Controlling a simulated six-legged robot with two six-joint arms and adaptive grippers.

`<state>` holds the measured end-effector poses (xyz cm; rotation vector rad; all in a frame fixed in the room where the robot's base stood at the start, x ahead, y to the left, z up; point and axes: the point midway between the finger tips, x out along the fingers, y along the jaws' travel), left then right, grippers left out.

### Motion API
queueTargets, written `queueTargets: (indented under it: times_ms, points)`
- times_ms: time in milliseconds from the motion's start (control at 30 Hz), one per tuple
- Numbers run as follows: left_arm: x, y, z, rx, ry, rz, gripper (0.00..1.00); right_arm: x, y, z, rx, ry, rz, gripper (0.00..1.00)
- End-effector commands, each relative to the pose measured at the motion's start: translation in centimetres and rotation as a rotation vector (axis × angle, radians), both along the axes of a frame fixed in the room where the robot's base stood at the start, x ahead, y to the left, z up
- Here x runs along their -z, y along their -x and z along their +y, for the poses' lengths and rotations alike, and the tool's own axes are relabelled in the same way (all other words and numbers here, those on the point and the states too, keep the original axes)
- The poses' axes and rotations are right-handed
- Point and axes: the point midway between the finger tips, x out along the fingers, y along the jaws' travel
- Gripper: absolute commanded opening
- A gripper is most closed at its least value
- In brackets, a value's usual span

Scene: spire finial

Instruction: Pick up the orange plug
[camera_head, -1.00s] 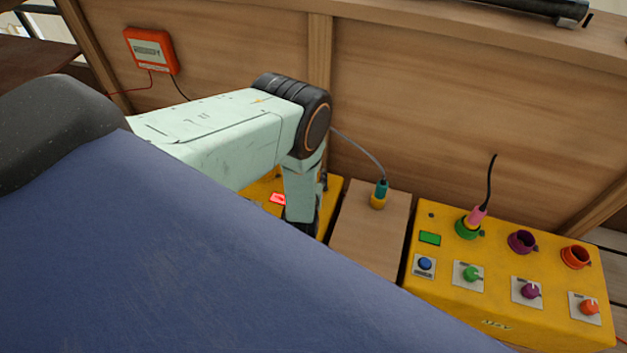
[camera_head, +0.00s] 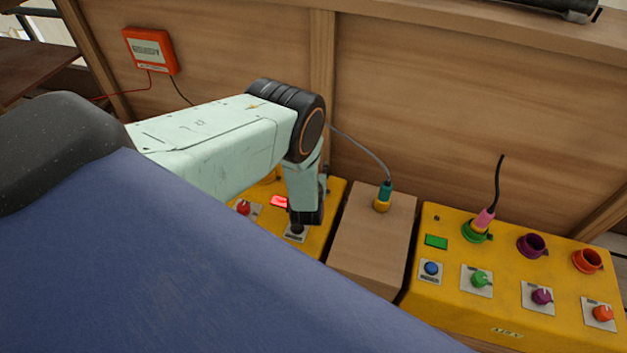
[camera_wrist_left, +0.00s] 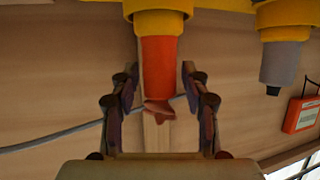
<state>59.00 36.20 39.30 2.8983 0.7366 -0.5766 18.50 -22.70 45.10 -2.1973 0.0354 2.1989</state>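In the left wrist view the orange plug (camera_wrist_left: 158,65) sits in a yellow socket (camera_wrist_left: 160,22) and points down in the picture, with a ragged brownish-orange end. My left gripper (camera_wrist_left: 160,77) is open, one finger on each side of the plug. A narrow gap shows between the plug and each finger, so it is not gripped. In the head view my left gripper is mostly hidden behind my wrist, over the left yellow box (camera_head: 325,215). The orange plug is hidden there. My right gripper is in neither view.
A grey plug (camera_wrist_left: 283,62) sits in a neighbouring socket. A teal plug (camera_head: 386,190) with a grey cable stands on a wooden block (camera_head: 365,235). A pink plug (camera_head: 484,217) is in the right yellow box (camera_head: 465,320). A wooden wall (camera_head: 440,110) rises behind.

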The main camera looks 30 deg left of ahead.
Motion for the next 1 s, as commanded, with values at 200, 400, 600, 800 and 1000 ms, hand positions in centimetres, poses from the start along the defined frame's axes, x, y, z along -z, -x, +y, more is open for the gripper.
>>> queueTargets:
  times_ms: [200,400,600,800,1000]
  points:
    - [0.02,0.03,-0.01,0.0,0.0,0.0,0.25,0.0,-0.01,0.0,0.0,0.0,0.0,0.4]
    - [0.03,0.03,-0.01,0.0,0.0,0.001,0.08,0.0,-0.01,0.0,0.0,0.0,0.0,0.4]
    - [0.04,0.05,-0.01,0.0,0.0,0.001,0.0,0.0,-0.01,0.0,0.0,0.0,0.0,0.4]
    - [0.06,0.06,-0.02,0.0,0.0,0.001,0.0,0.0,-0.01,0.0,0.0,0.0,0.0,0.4]
    - [-0.02,0.02,-0.01,0.0,0.0,0.0,0.0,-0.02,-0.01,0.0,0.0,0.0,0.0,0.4]
